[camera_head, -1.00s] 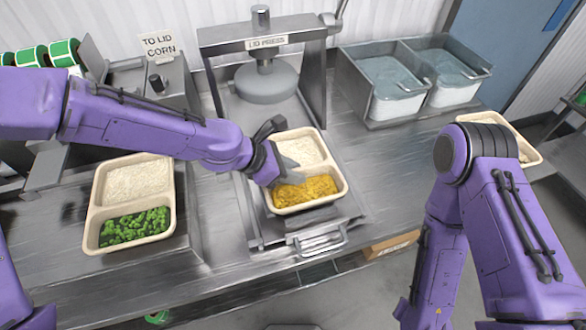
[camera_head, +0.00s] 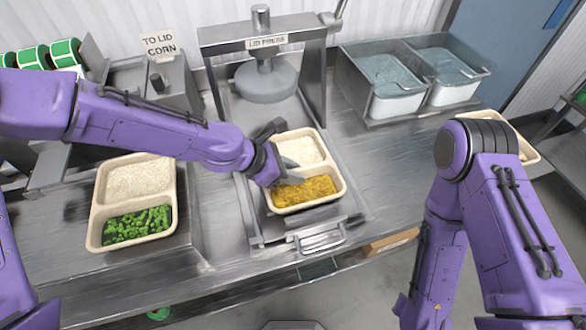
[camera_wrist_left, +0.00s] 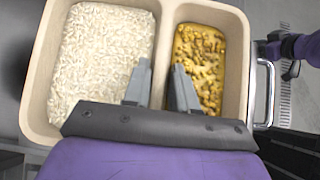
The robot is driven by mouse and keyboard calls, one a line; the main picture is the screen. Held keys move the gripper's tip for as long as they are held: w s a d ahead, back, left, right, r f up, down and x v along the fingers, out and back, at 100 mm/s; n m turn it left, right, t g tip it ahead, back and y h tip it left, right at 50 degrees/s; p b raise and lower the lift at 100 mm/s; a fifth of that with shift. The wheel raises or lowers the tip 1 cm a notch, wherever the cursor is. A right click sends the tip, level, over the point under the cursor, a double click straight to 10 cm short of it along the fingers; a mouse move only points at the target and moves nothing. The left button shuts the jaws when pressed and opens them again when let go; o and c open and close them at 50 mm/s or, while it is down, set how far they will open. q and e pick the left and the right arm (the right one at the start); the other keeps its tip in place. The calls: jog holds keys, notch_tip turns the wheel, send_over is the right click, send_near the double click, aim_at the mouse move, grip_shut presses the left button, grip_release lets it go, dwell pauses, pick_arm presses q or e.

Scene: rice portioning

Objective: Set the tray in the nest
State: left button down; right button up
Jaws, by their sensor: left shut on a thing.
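My left gripper (camera_head: 288,172) is shut on the tray's middle divider.
A second tray (camera_head: 95,215) with rice and green vegetables stands at the left. A "TO LID CORN" sign (camera_head: 159,45) is behind it. Metal bins (camera_head: 375,112) stand at the back right. Another tray (camera_head: 530,150) is partly hidden behind my right arm. The plate's handle (camera_head: 322,240) faces front.

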dwell(0.3)
pick_arm(q)
jog(key=shift+c, duration=1.7)
grip_release()
notch_tip(320, 180, up, 6)
jog(key=p, duration=0.7)
jog(key=shift+r+p, duration=0.35)
jog(key=shift+r, duration=0.7)
jog(key=shift+s, duration=0.1)
jog(key=shift+f, duration=0.1)
